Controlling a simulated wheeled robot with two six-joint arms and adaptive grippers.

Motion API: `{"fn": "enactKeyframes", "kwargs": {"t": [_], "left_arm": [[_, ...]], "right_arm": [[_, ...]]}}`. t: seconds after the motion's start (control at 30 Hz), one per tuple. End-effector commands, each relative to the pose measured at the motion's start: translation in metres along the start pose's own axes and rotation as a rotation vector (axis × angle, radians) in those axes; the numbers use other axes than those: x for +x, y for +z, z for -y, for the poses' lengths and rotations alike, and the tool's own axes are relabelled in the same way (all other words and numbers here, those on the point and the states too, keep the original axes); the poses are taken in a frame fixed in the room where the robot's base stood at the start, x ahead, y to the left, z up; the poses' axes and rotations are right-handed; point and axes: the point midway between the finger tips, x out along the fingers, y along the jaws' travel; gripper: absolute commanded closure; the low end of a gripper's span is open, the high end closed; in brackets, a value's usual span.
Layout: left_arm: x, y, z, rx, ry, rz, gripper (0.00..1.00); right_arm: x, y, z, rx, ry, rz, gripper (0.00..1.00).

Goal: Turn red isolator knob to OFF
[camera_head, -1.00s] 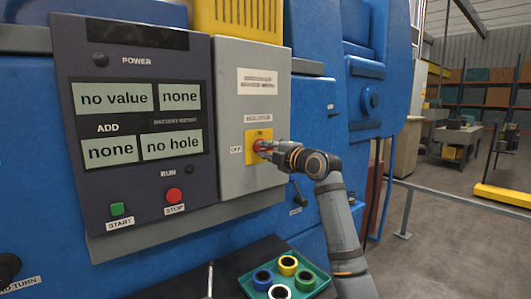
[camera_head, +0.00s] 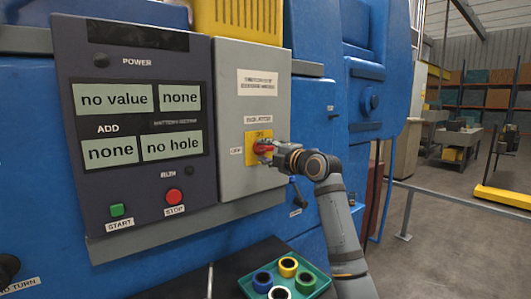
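The red isolator knob (camera_head: 262,148) sits on a yellow plate (camera_head: 253,136) on the grey isolator box (camera_head: 235,80). An OFF label (camera_head: 236,151) is to the left of the plate, and another small label is on its upper part. The knob's handle looks close to horizontal, partly hidden by my gripper. My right gripper (camera_head: 270,150) is at the knob from the right, its fingertips at the handle. It is too small to tell whether the fingers are closed on it. My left gripper is not in view.
A dark panel (camera_head: 138,185) with four displays, a green START button (camera_head: 117,210) and a red STOP button (camera_head: 174,196) is left of the box. A green tray (camera_head: 313,271) with coloured rings stands below. A small lever (camera_head: 298,192) is under my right gripper.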

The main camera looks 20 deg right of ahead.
Motion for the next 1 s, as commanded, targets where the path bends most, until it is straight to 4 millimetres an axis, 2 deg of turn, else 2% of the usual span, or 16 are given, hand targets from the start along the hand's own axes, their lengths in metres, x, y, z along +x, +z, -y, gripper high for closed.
{"fn": "enactKeyframes", "kwargs": {"t": [0.17, 0.27, 0.5, 0.7, 0.83, 1.0], "left_arm": [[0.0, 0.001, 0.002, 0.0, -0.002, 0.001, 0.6], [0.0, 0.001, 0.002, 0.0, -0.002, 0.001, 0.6], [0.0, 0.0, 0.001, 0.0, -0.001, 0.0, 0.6], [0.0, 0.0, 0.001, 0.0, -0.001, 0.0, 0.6], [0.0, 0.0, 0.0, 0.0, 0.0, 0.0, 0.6], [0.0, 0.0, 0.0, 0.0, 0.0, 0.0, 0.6]], "right_arm": [[-0.003, 0.001, 0.0, 0.0, 0.001, 0.001, 0.6], [-0.016, 0.002, -0.001, -0.002, 0.002, 0.002, 0.6], [-0.075, 0.002, 0.001, -0.006, 0.0, 0.005, 0.6], [-0.11, 0.002, 0.001, -0.004, 0.0, 0.005, 0.6], [-0.119, 0.0, 0.001, -0.001, -0.001, 0.001, 0.6], [-0.12, 0.0, 0.0, 0.0, 0.0, -0.001, 0.6]]}}
